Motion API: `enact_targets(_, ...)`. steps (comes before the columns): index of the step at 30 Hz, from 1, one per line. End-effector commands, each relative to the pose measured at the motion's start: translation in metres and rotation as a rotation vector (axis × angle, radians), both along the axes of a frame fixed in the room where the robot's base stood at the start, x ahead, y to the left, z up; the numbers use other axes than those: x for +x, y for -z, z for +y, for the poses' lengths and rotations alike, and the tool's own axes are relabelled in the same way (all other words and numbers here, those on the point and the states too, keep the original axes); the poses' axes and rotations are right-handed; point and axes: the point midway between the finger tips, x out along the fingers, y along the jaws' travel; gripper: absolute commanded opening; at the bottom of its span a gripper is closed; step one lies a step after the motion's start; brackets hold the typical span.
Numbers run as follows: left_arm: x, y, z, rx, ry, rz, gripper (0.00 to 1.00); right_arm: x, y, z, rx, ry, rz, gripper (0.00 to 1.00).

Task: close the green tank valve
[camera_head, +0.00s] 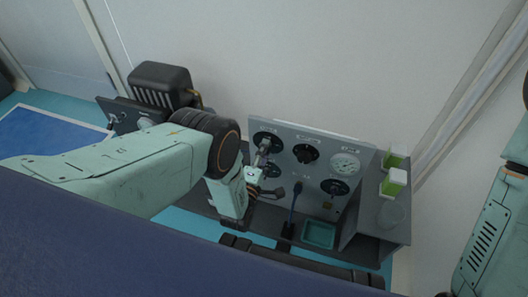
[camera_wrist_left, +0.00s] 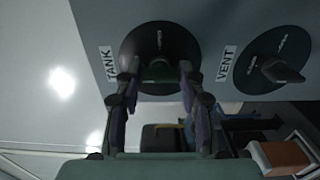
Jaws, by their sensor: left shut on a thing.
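The tank valve (camera_wrist_left: 160,42) is a round black dial on the grey panel, beside a TANK label, with a dark green knob (camera_wrist_left: 158,73) at its front. My left gripper (camera_wrist_left: 158,78) has its fingers on both sides of this knob and is shut on it. In the head view the tank dial (camera_head: 267,139) is at the panel's upper left, partly hidden by my left gripper (camera_head: 262,156). The knob's exact angle is hard to read between the fingers. My right gripper is out of view; only part of my right arm shows at the right edge.
A vent knob (camera_wrist_left: 278,68) on a black dial is close to the right of the tank dial. The panel (camera_head: 330,150) also bears a white gauge (camera_head: 345,163) and other dials. A teal tray (camera_head: 318,234) and green-and-white boxes (camera_head: 394,181) are nearby.

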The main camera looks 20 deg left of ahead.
Motion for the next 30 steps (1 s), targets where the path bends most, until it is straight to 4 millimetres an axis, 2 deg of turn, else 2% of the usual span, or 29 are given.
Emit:
enact_targets(1,-0.001,0.001,0.0,-0.002,0.0,0.003,0.08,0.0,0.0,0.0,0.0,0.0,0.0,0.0)
enact_targets(2,-0.001,0.001,0.0,-0.002,0.0,0.003,0.4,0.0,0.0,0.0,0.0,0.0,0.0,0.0)
enact_targets(9,-0.001,0.001,0.0,-0.001,0.0,0.002,0.6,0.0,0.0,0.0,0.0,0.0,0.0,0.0)
enact_targets(21,-0.005,0.001,0.0,0.0,0.0,0.002,0.62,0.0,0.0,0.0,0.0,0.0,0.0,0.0)
enact_targets(26,-0.028,0.001,0.001,0.0,0.0,0.005,0.62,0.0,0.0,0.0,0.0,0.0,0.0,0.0)
enact_targets(30,-0.058,0.001,0.001,0.0,0.001,0.006,0.62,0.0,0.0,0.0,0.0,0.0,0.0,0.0)
